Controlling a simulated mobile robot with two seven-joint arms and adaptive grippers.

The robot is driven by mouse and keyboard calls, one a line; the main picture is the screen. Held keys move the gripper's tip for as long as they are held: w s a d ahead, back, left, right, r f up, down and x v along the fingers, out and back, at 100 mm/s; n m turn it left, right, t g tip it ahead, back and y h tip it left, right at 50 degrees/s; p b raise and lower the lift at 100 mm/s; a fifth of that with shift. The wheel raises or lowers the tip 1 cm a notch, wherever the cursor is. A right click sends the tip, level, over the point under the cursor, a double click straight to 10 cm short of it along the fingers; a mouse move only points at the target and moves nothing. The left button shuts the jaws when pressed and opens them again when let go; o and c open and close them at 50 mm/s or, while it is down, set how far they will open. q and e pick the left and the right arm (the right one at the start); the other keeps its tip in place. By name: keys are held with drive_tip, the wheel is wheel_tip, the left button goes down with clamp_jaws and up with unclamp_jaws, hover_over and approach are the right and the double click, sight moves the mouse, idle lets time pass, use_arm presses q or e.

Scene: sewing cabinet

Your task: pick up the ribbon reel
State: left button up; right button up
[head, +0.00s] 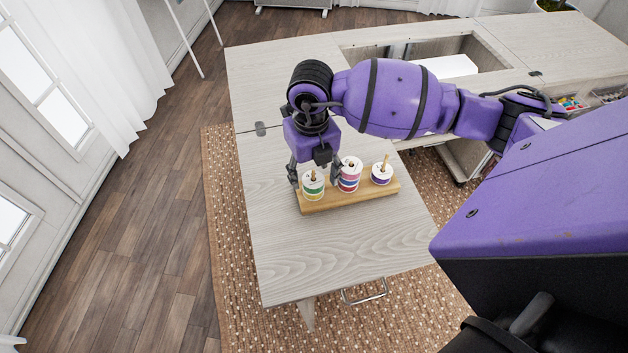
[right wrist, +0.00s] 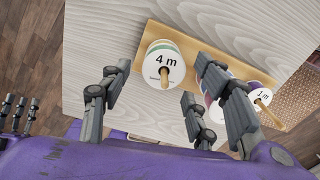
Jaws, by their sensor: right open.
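Three ribbon reels stand in a row on pegs of a wooden holder (head: 345,199) on the table. The left reel (head: 313,191), with green and yellow bands, reads "4 m" in the right wrist view (right wrist: 165,62). The middle reel (head: 349,178) has pink, red and blue bands; my finger mostly hides it in the right wrist view. The right reel (head: 381,174) is white and purple and reads "1 m" in the right wrist view (right wrist: 262,97). My right gripper (head: 314,172) is open, pointing down, with its fingers either side of the left reel. Contact cannot be told.
The pale wooden tabletop (head: 320,245) is clear in front of the holder and to its left. Behind my right arm, the cabinet has an open recess (head: 455,66) with a white thing inside. A patterned rug (head: 235,290) lies under the table.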

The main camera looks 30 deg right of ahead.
drive_tip(key=shift+w+f, duration=0.2)
drive_tip(key=shift+f, duration=0.9)
drive_tip(key=shift+s, duration=0.1)
drive_tip(key=c, duration=1)
wheel_tip(320, 180, up, 10)
drive_tip(key=shift+r, duration=0.1)
drive_tip(key=shift+c, duration=0.2)
